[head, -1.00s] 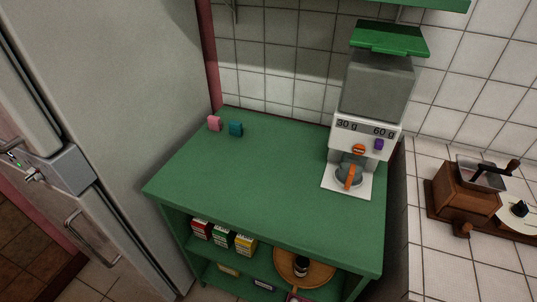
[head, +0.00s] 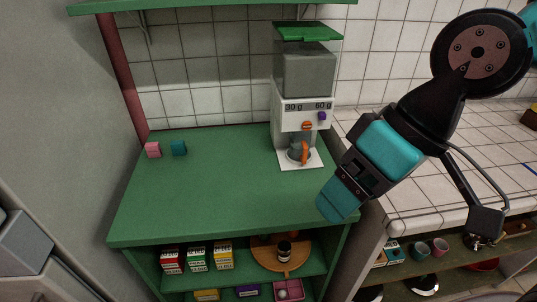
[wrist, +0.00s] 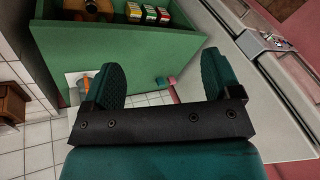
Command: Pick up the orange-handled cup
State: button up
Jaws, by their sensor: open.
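The orange-handled cup (head: 295,154) is small and grey, with its handle facing the front right. It stands on the white base plate of the dispenser (head: 303,121), below its spout. In the wrist view the orange handle of the cup (wrist: 86,82) shows small at left, partly hidden behind a finger. My gripper (head: 338,203) is at the right front of the green cabinet, in front of and to the right of the cup, pointing down and left. In the wrist view my gripper (wrist: 163,75) has its two teal fingers wide apart with nothing between them.
The green cabinet top (head: 200,205) is mostly clear. A pink block (head: 153,149) and a teal block (head: 179,148) sit at its back left. Boxes (head: 197,258) and a round wooden board (head: 262,256) are on the shelf below. A tiled counter (head: 440,195) lies right.

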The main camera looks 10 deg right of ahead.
jog(key=w+a+f+m+t+y+b, duration=0.2)
jog(key=w+a+f+m+t+b, duration=0.1)
jog(key=w+f+b, duration=0.4)
jog(key=m+t+h+b, duration=0.2)
jog(key=m+t+b, duration=1.2)
jog(key=m+b, duration=0.35)
send_near(305, 161)
jog(key=w, duration=0.1)
jog(key=w+r, duration=0.1)
jog(key=w+m, duration=0.1)
jog(key=shift+a+r, duration=0.3)
jog(key=shift+r, duration=0.05)
jog(key=shift+w+d+r+h+p, duration=0.1)
jog(key=shift+w+h+p, duration=0.2)
jog(key=shift+p, duration=0.3)
jog(key=shift+w+r+p, duration=0.2)
jog(key=shift+w+p, duration=0.25)
jog(key=shift+p, duration=0.05)
jog(key=p+x, duration=0.5)
jog(key=shift+w+a, duration=0.15)
jog(key=shift+a, duration=0.25)
jog(key=shift+w+f, duration=0.15)
jog(key=shift+w, duration=0.15)
